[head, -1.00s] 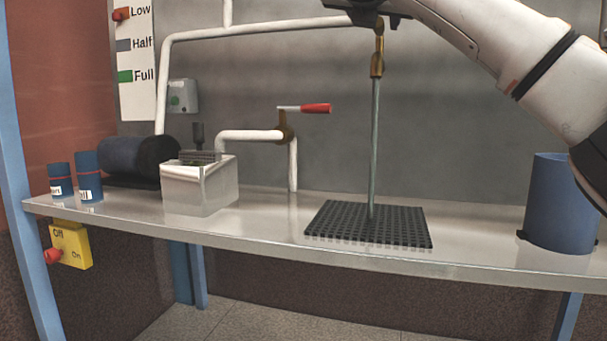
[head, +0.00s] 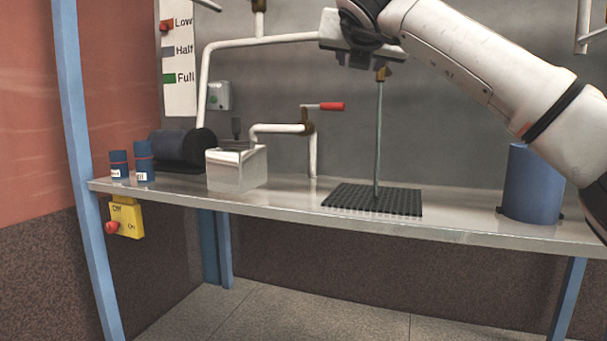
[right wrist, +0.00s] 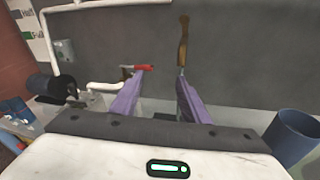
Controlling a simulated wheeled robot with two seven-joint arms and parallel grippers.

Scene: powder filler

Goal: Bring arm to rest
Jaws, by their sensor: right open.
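My right arm (head: 480,60) comes in from the upper right of the head view. The right gripper (head: 345,40) is at its end, in front of the back wall and above the bench. Its fingertips cannot be made out there. In the right wrist view the two purple fingers of the right gripper (right wrist: 161,80) are spread apart, with nothing between them. A thin vertical pipe with a brass top (right wrist: 183,40) shows beyond the right finger. My left gripper is not in view.
The metal bench (head: 290,196) carries a black perforated mat (head: 350,198), a blue cylinder (head: 533,185), a pale box (head: 237,170), a dark roll (head: 185,150) and two small blue canisters (head: 143,163). A red-handled valve (head: 330,106) stands behind. A yellow switch box (head: 127,218) hangs at the front left.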

